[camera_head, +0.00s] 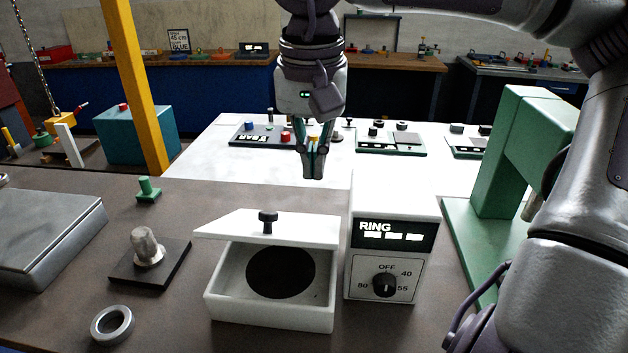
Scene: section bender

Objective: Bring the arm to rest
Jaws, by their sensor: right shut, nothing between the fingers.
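My right gripper (313,165) hangs at the upper middle of the head view, pointing down. Its fingers are together and hold nothing. It is above and behind the white box and the ring control unit, apart from both. My right arm comes in from the right edge and arches over the top to the gripper. My left gripper is not in view.
A white box (270,312) with a black-knobbed lid stands below the gripper, beside a RING control unit (385,268). A green press frame (500,150) stands at the right. A metal ring (112,325), a black-based post (148,248) and a yellow column (133,85) are left.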

